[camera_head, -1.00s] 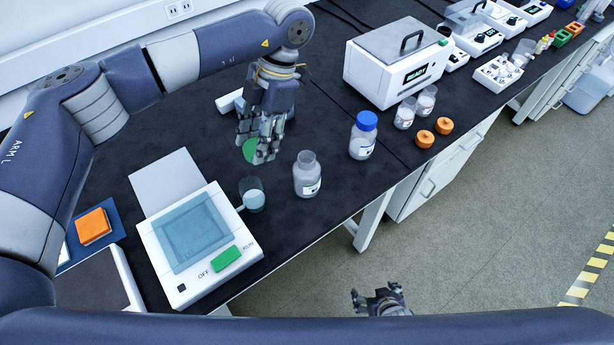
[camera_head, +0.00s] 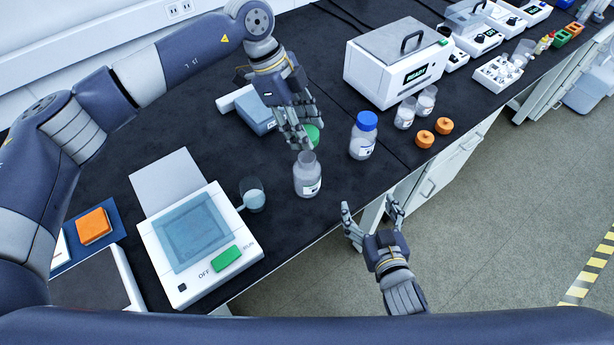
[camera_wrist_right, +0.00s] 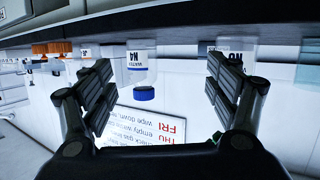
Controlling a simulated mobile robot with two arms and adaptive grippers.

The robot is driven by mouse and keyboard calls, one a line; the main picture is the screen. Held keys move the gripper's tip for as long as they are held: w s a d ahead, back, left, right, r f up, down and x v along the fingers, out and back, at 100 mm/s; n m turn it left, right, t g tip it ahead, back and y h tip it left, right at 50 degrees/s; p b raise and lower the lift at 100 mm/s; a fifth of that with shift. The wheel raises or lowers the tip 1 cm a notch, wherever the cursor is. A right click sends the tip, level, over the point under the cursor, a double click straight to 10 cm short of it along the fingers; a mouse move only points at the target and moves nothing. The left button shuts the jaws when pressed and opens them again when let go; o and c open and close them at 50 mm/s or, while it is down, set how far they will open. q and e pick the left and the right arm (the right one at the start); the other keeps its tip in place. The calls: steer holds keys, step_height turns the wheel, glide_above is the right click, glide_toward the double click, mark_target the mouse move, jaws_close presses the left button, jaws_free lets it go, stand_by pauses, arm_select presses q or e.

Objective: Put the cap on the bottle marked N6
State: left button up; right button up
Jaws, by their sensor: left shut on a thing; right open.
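My left gripper (camera_head: 303,136) is shut on a green cap (camera_head: 313,135) and holds it above the table, just behind the mouth of an uncapped bottle (camera_head: 307,180). The bottle stands upright, with a label too small to read in the head view. My right gripper (camera_head: 372,213) is open and empty beyond the table's front edge, to the lower right of the uncapped bottle. A blue-capped bottle (camera_head: 362,138) stands to the right. The right wrist view shows it upside down, with its label (camera_wrist_right: 137,56) reading WATER N4.
A blue-grey box (camera_head: 256,112) is behind the left hand.

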arm_select(q)
steer(key=shift+n, duration=0.3)
arm_select(e)
steer(key=s+a+n+y, duration=0.1)
steer(key=a+y, duration=0.1)
steer(key=a+n+t+y, duration=0.1)
steer(key=a+y, duration=0.1)
steer(key=a, duration=0.1)
steer(key=s+a+r+n+y, duration=0.1)
steer(key=a, duration=0.2)
steer(key=shift+s+a+y, duration=0.25)
steer(key=shift+s+y, duration=0.05)
steer(key=shift+y, duration=0.1)
steer(key=x, duration=1.2)
steer(key=shift+w+d+r, duration=0.1)
steer(key=shift+r, duration=0.1)
steer(key=shift+c, duration=0.6)
steer(key=c, duration=1.5)
arm_select(q)
glide_above(313, 160)
steer(key=w+a, duration=0.1)
steer(key=a, duration=0.1)
steer(key=shift+f, duration=2.45)
steer(key=shift+f, duration=0.85)
